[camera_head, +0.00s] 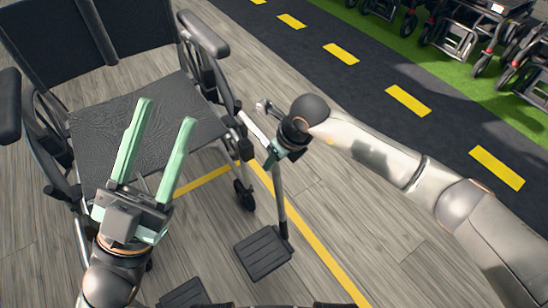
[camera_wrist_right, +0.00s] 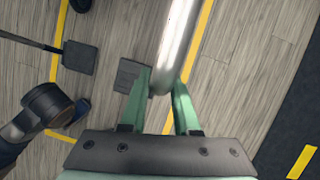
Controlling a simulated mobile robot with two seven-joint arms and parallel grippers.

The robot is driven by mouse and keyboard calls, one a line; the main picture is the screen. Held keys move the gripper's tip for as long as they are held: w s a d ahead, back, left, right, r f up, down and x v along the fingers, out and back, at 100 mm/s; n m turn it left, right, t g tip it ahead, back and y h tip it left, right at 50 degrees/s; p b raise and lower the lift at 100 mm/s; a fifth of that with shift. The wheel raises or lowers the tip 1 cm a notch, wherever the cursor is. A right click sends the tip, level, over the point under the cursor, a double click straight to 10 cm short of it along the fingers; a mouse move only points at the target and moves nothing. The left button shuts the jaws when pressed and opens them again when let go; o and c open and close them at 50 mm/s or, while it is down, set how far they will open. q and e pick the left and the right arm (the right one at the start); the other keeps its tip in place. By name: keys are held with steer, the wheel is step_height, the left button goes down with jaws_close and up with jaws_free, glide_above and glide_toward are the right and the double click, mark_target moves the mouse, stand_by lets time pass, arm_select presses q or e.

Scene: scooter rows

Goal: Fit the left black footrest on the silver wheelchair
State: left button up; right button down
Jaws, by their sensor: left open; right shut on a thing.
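The silver wheelchair (camera_head: 202,110) with its black seat stands at the left of the head view, facing me. My right gripper (camera_head: 272,158) is shut on the tube of a black footrest (camera_head: 263,252), beside the chair's front corner on the picture's right. Its plate hangs low near the floor. The right wrist view shows the silver tube (camera_wrist_right: 178,40) between the green fingers (camera_wrist_right: 162,85). Whether the tube's upper end touches the chair frame, I cannot tell. My left gripper (camera_head: 166,114) is open and empty, in front of the seat.
Another black footplate (camera_head: 183,293) shows at the bottom edge of the head view. A small front caster (camera_head: 244,195) stands just left of the held footrest. More wheelchairs (camera_head: 455,38) stand on green ground at the upper right. The wooden floor right of the footrest is clear.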

mark_target(274, 180)
steer(key=shift+f, duration=0.1)
steer(key=shift+f+b, duration=0.8)
steer(key=shift+b, duration=0.05)
steer(key=shift+f, duration=0.35)
steer(key=shift+f+b, duration=2.45)
steer(key=shift+f, duration=0.5)
steer(key=c, duration=0.6)
jaws_free()
steer(key=shift+f, duration=0.1)
steer(key=shift+o, duration=0.2)
